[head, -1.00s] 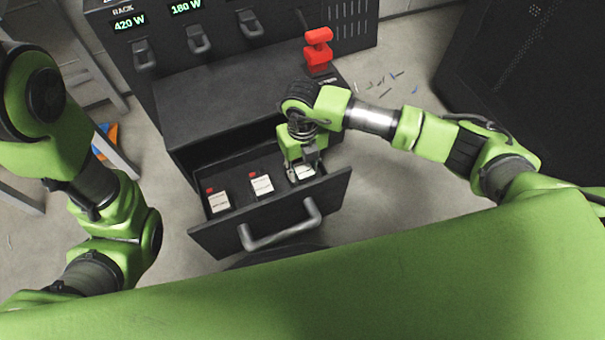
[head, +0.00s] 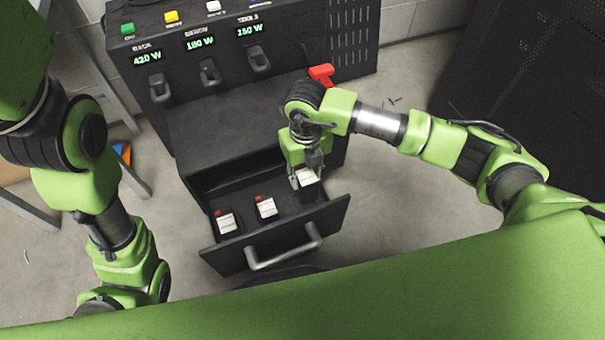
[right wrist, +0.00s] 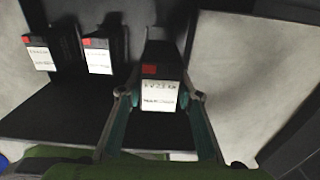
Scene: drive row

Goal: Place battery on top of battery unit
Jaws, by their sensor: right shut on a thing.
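My right gripper (head: 306,182) is shut on a white-labelled battery (head: 307,175) over the right end of the open drawer (head: 275,247). In the right wrist view the battery (right wrist: 158,95) is black with a red patch and sits between the two fingers (right wrist: 158,98). It looks raised above the drawer floor. The battery unit (head: 225,115) is a black cabinet with a flat top ledge and lit displays behind it. Two other batteries (head: 225,221) (head: 266,207) stand in the drawer. My left arm shows at the left, but its gripper does not.
A red handle (head: 321,75) stands at the ledge's right end, partly behind my right arm. Black switches (head: 210,72) line the panel above the ledge. The drawer's front handle (head: 285,252) sticks out. The middle of the ledge looks clear.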

